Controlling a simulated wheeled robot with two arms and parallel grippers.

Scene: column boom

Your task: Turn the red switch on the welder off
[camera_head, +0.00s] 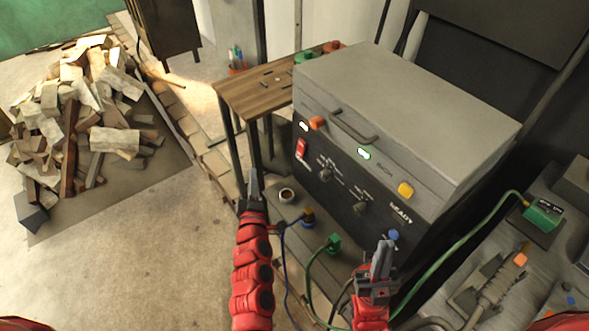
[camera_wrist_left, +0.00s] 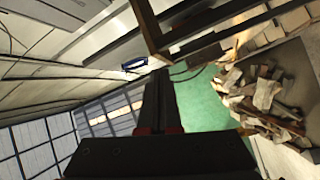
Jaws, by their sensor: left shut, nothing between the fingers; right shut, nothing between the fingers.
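The welder (camera_head: 400,120) is a large grey box with a black front panel, right of centre in the head view. Its red switch (camera_head: 301,149) is a rocker at the left end of the front panel, below a small white light. My right gripper (camera_head: 384,252) is shut and empty, in front of the panel's lower right part. The left wrist view does not show the welder clearly.
A wooden table (camera_head: 250,95) stands behind and left of the welder. A woodpile (camera_head: 95,110) lies at left. Open floor (camera_head: 150,250) is left of my left arm.

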